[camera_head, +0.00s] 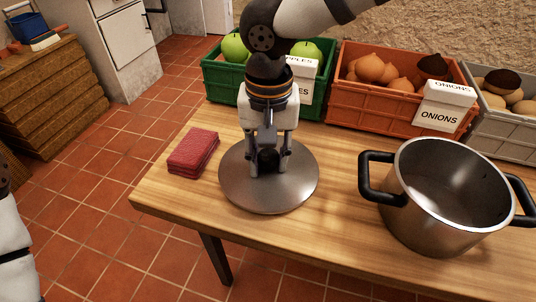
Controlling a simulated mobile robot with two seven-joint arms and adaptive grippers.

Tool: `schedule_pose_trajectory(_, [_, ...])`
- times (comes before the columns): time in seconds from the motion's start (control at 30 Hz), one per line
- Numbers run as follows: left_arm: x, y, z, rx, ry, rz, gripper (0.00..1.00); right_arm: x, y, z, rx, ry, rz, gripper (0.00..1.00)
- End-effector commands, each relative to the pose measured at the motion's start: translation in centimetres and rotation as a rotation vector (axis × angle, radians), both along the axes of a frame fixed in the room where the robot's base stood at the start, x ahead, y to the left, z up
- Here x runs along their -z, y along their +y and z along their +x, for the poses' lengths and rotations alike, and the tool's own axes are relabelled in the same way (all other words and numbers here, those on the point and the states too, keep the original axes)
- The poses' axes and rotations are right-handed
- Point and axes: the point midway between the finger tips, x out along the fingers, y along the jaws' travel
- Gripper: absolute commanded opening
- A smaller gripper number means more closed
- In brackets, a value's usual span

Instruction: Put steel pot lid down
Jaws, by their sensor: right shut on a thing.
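The steel pot lid (268,195) is a round grey disc low at the front left part of the wooden table (340,237). My right gripper (268,165) points down over its middle and is shut on its dark knob. The lid looks level; I cannot tell whether it rests on the wood or is just above it. The steel pot (432,215) stands open and empty to the right, with black handles, apart from the lid. Only part of my left arm shows at the left edge; its gripper is out of view.
A folded red cloth (194,151) lies just left of the lid. A green crate of apples (222,82), an orange crate of onions (372,107) and a grey crate (502,133) line the back. Some bare wood lies between lid and pot.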

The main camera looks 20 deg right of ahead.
Motion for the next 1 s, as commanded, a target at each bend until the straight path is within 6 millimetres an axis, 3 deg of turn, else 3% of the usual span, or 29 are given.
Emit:
schedule_pose_trajectory(0.23, [0.0,0.0,0.0,0.0,0.0,0.0,0.4,0.3,0.0,0.0,0.001,0.0,0.001,0.0])
schedule_pose_trajectory(0.27, [0.0,0.0,0.0,0.0,0.0,0.0,0.4,0.3,0.0,0.0,0.001,0.0,0.001,0.37])
schedule_pose_trajectory(0.33, [0.0,0.0,0.0,0.0,-0.001,0.0,0.4,0.2,0.0,0.0,0.001,0.0,0.0,0.5])
schedule_pose_trajectory(0.67, [-0.1,0.0,0.1,0.0,-0.002,0.0,0.4,-0.3,0.0,0.0,0.0,-0.003,0.0,0.5])
schedule_pose_trajectory(0.77, [-0.2,0.0,0.2,0.0,-0.007,0.0,0.4,-2.1,0.1,0.1,0.003,-0.005,0.003,0.5])
schedule_pose_trajectory(1.0, [-0.5,0.0,0.5,0.0,-0.018,0.0,0.4,-8.7,0.0,0.0,0.002,-0.005,0.003,0.5])
